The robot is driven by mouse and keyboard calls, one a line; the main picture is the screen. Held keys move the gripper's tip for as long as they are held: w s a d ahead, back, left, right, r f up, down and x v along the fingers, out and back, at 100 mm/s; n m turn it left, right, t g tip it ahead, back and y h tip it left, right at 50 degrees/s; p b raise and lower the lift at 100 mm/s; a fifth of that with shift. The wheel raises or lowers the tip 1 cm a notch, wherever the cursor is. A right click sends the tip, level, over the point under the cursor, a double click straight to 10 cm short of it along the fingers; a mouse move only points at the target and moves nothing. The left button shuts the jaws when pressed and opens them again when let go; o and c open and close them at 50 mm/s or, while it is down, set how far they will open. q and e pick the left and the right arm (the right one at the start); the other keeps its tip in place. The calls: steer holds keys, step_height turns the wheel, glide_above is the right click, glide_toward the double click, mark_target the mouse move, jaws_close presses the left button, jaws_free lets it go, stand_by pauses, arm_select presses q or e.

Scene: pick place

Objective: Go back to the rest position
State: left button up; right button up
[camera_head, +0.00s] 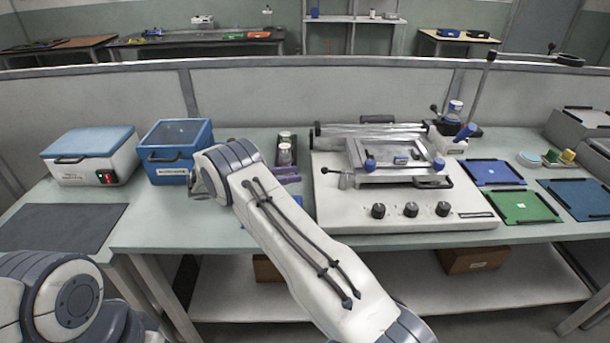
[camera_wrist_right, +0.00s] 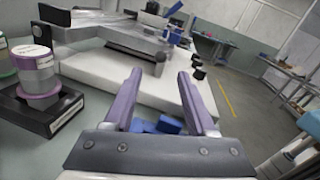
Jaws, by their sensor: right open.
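My right arm (camera_head: 290,240) reaches from the lower right over the front of the table. My right gripper's purple fingers (camera_head: 287,174) show partly behind the arm. In the right wrist view my right gripper (camera_wrist_right: 160,75) is open, with nothing between the fingertips. My left arm (camera_head: 70,300) shows in the lower left corner; its gripper is out of view. A blue object (camera_wrist_right: 165,126) shows beyond the gripper's palm, partly hidden; I cannot tell whether it touches anything of mine.
A white machine (camera_head: 345,205) with black knobs stands right of my right gripper. A black holder (camera_wrist_right: 60,115) carries a purple-topped jar (camera_wrist_right: 38,72). A blue box (camera_head: 172,150) and white cooler (camera_head: 90,158) stand left. Green (camera_head: 523,206) and blue trays (camera_head: 490,172) lie right.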

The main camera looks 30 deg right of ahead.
steer(key=shift+w+a, duration=0.1)
steer(key=shift+a, duration=0.3)
steer(key=shift+a+r, duration=0.1)
steer(key=shift+r, duration=0.05)
steer(key=s+a+r+m+t+y+p, duration=0.1)
steer(key=s+a+r+t+y+p, duration=0.1)
steer(key=s+a+r+y, duration=0.4)
steer(key=s+a+r+m+t+y+p, duration=0.15)
steer(key=s+a, duration=0.25)
steer(key=a, duration=0.4)
steer(key=s+a+r+m+t+y+p, duration=0.1)
steer(key=s+a+m+y, duration=0.2)
steer(key=s, duration=0.8)
steer(key=s+a+r+m+t+y+p, duration=0.1)
steer(key=s+a+m+t+y+p, duration=0.1)
steer(key=s+a+y, duration=0.5)
steer(key=s+a+m, duration=0.1)
steer(key=s+a, duration=0.2)
steer(key=s, duration=0.2)
steer(key=shift+r, duration=0.2)
